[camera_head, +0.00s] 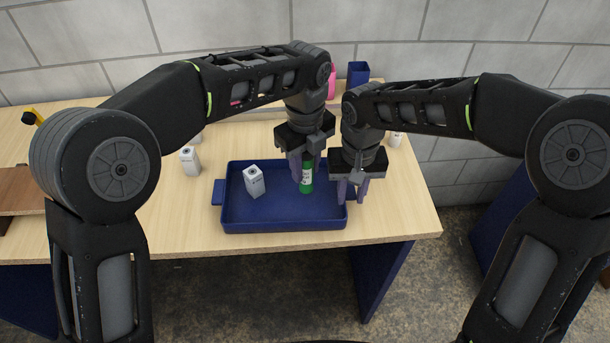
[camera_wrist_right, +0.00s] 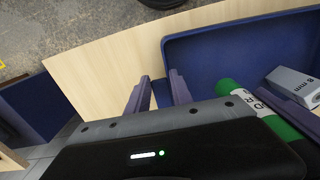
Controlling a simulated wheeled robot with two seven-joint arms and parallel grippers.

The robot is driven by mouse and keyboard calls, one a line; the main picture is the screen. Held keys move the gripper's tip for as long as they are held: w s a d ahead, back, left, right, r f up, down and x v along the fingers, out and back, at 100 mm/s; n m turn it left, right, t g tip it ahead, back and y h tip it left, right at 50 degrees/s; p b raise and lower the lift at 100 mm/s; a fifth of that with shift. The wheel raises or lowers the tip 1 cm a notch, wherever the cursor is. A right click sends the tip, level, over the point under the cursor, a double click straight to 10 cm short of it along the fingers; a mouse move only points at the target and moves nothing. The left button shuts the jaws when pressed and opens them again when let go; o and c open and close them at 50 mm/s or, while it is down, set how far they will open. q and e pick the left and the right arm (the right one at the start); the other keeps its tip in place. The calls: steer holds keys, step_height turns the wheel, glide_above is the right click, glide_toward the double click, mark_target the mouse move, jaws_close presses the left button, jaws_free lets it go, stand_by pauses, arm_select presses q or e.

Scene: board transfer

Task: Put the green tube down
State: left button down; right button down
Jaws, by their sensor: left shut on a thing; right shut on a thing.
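The green tube (camera_head: 306,185), with a white label, is upright over the right part of the blue tray (camera_head: 285,225). My left gripper (camera_head: 304,167) is shut on the tube; whether its base touches the tray floor I cannot tell. In the right wrist view, the green tube (camera_wrist_right: 230,88) shows beyond my right gripper's body, partly hidden by it. My right gripper (camera_head: 353,190) is at the tray's right end, shut on its handle. In the right wrist view, the handle (camera_wrist_right: 153,98) shows between its fingers.
A white box (camera_head: 254,182) stands inside the tray, left of the tube. Another white box (camera_head: 190,160) stands on the wooden table (camera_head: 180,222) left of the tray. A dark blue container (camera_head: 358,72) and a pink item (camera_head: 331,82) are behind my arms. Table's front edge is close.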

mark_target(305, 154)
arm_select(q)
steer(key=shift+f, duration=1.7)
steer(key=c, duration=1.1)
jaws_free()
steer(key=shift+f, duration=0.15)
step_height(305, 154, up, 8)
steer(key=shift+f, duration=0.1)
arm_select(e)
steer(key=c, duration=0.6)
jaws_free()
steer(key=shift+c, duration=0.2)
